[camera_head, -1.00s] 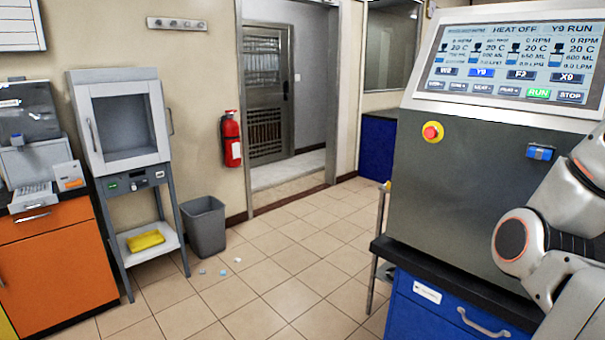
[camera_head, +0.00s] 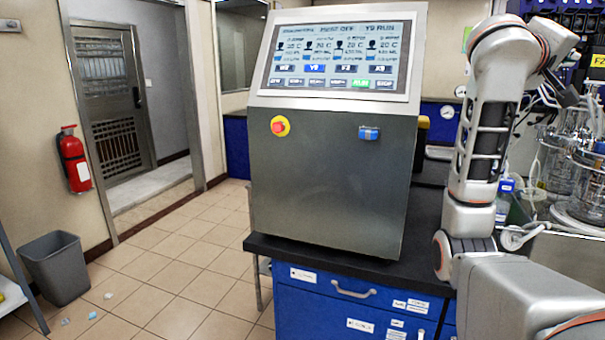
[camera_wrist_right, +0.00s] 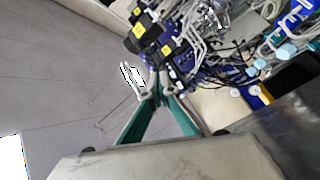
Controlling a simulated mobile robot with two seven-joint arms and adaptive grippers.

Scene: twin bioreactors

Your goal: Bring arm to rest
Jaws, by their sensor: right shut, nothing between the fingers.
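My right arm stands raised on the right of the head view, bent at the top. Its dark right gripper (camera_head: 568,94) points down and to the right, in front of the glass bioreactor vessels (camera_head: 580,150). In the right wrist view the green fingers of this gripper (camera_wrist_right: 158,92) come together at the tips with nothing between them. Yellow-labelled black units, tubing and cables lie beyond the tips. My left gripper is in neither view.
The steel control console (camera_head: 330,185) with its lit screen (camera_head: 340,55) and red stop button (camera_head: 280,126) stands on the dark bench top (camera_head: 330,258), left of my arm. A grey bin (camera_head: 57,268) and fire extinguisher (camera_head: 74,160) are at left.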

